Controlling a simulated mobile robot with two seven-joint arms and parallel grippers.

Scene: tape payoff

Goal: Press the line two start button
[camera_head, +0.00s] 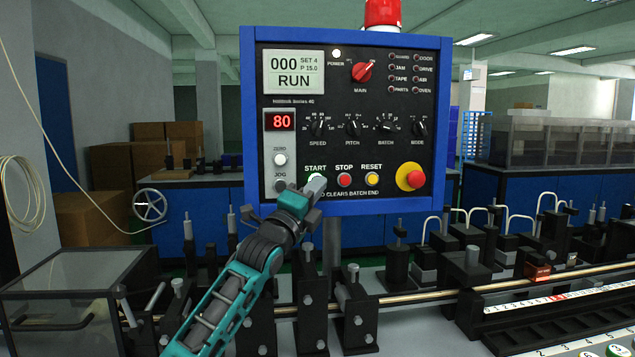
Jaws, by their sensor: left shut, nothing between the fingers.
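A black control panel (290,190) in a blue frame faces me. The label START (316,168) is in its bottom row, left of a red STOP button (344,180) and a yellow RESET button (372,180). My left gripper (316,186) is shut and empty, its fingertips just below the START label, covering most of the button there. I cannot tell whether the tips touch the button. The display (294,72) reads 000, SET 4, P 15.0 and RUN. My right gripper is not in view.
A red emergency knob (411,177) on yellow sits at the panel's lower right. A white ZERO button (280,159) is above left of the gripper. Below runs a machine bed with black clamps and a metal rod (420,296). A clear-sided box (75,275) stands at left.

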